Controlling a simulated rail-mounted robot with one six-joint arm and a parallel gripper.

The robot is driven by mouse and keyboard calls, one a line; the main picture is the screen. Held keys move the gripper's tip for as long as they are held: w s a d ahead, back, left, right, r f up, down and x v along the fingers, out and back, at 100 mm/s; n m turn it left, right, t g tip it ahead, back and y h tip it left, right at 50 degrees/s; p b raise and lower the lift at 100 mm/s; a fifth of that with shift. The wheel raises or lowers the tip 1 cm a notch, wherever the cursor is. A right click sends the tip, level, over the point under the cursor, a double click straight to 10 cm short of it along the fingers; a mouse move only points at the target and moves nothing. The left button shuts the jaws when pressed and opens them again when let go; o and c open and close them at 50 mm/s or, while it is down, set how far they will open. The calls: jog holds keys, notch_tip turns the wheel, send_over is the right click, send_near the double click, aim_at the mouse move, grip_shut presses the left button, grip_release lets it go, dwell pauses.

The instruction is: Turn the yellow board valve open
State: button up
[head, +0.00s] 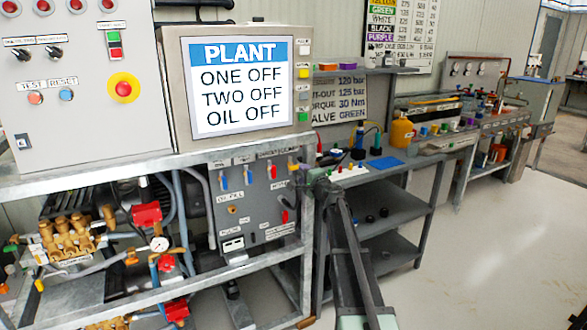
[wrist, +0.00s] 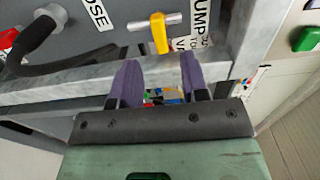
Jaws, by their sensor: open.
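The yellow board valve (wrist: 159,33) shows at the top of the wrist view. Its yellow lever lies across a short silver pipe (wrist: 172,19) on the grey board, with its longer part toward my gripper. In the head view the valve (head: 292,162) is small, at the board's upper right. My gripper (wrist: 160,62) is open, its two purple fingers apart with nothing held between them. The fingers point toward the lever, which lies beyond the tips and roughly midway between them. In the head view my gripper (head: 318,180) is at the board's right edge; its tips are hard to make out.
A grey metal frame rail (wrist: 60,82) crosses behind my fingers, below the lever. A black hose (wrist: 35,38) curves at the left. In the head view the board (head: 255,205) carries blue and red levers, and a shelf with loose parts (head: 350,178) stands at the right.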

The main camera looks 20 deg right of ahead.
aim_at(295, 166)
jog(key=w, duration=0.7)
jog(key=shift+w+a, duration=0.1)
jog(key=shift+a, duration=0.25)
grip_shut()
